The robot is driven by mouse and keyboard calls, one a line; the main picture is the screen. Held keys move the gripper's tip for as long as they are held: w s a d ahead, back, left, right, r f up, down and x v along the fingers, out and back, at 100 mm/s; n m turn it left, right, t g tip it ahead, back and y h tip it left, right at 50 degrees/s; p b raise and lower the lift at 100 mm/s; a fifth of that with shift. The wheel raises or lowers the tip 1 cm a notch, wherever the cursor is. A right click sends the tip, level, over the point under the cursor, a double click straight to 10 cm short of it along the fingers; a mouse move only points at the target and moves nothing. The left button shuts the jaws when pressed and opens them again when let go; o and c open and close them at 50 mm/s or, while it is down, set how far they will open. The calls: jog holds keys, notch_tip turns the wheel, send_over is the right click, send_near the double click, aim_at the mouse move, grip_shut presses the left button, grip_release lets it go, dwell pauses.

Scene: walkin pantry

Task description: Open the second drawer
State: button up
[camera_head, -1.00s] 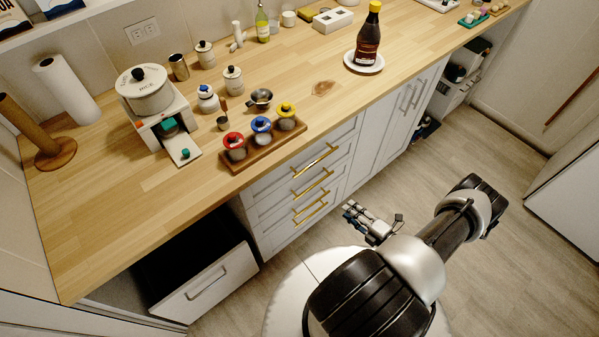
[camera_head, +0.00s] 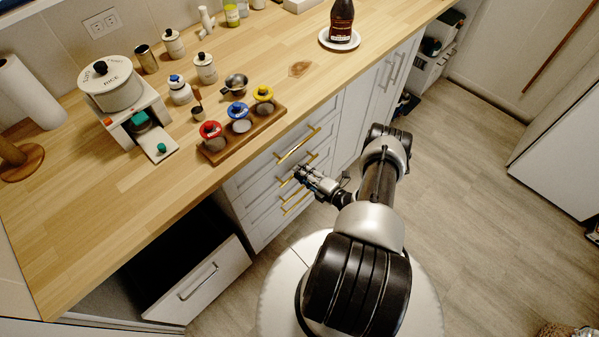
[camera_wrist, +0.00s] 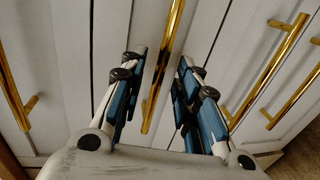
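A white cabinet with a stack of closed drawers stands under the counter. Its top drawer's brass bar handle (camera_head: 298,145) is fully in view. The second drawer's handle (camera_head: 286,181) lies just below, partly hidden by my gripper (camera_head: 302,173). In the wrist view my gripper (camera_wrist: 164,72) is open, its two blue-padded fingers apart. A brass handle (camera_wrist: 163,62) runs between them, with a gap on each side; it appears to be the second drawer's. I cannot tell how deep the fingers reach around it.
Another brass handle (camera_wrist: 12,85) is left in the wrist view and more handles (camera_wrist: 270,70) are right. A lower pull-out (camera_head: 205,280) stands open at the left. The wooden counter (camera_head: 150,190) overhangs the drawers and holds a jar rack (camera_head: 240,137). Floor at the right is clear.

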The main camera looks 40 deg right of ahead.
jog(key=shift+x, duration=1.1)
jog(key=shift+c, duration=0.6)
grip_shut()
